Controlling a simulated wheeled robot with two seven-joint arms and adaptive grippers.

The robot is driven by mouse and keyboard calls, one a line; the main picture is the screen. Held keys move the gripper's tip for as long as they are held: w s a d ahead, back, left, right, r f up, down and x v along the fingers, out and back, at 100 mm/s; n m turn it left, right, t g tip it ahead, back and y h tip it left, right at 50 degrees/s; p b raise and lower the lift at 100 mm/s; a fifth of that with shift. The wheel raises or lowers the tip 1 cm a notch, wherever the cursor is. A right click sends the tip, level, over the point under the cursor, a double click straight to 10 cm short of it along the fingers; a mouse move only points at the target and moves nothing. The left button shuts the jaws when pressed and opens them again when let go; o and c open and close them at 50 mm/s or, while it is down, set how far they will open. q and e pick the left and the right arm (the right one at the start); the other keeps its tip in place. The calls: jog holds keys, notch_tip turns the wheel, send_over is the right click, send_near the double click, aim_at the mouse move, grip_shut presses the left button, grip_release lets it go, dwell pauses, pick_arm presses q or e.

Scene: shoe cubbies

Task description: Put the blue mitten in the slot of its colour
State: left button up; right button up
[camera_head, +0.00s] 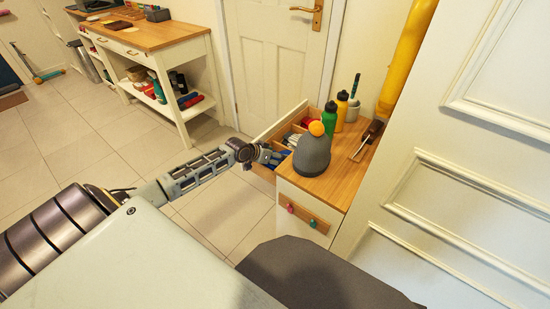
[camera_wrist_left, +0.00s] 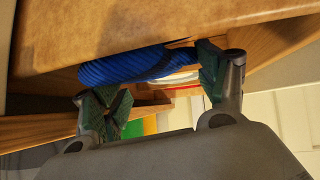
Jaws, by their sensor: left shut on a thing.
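A blue ribbed item, which looks like the blue mitten (camera_wrist_left: 125,65), lies between the two fingers of my left gripper (camera_wrist_left: 158,80) in the left wrist view, just under a wooden edge. The fingers are shut on it. In the head view my left gripper (camera_head: 270,155) is at the left side of the wooden cabinet, by an open divided drawer (camera_head: 258,169). Red and blue items show inside its compartments. Which slot is blue cannot be told, and the mitten's far end is hidden. My right gripper is not in view.
A grey knit hat (camera_head: 312,155) with an orange pompom stands on the cabinet top (camera_head: 337,180), close beside my left gripper. A green bottle (camera_head: 330,119), a yellow bottle (camera_head: 341,109) and a cup (camera_head: 353,109) stand behind it. A workbench (camera_head: 150,36) is at the back left.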

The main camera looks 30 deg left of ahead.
pick_arm(q)
jog(key=o, duration=0.6)
jog(key=shift+f, duration=0.1)
jog(key=shift+o, duration=0.2)
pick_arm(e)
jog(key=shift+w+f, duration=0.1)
pick_arm(q)
jog(key=shift+s+r, duration=0.1)
jog(key=shift+r, duration=0.1)
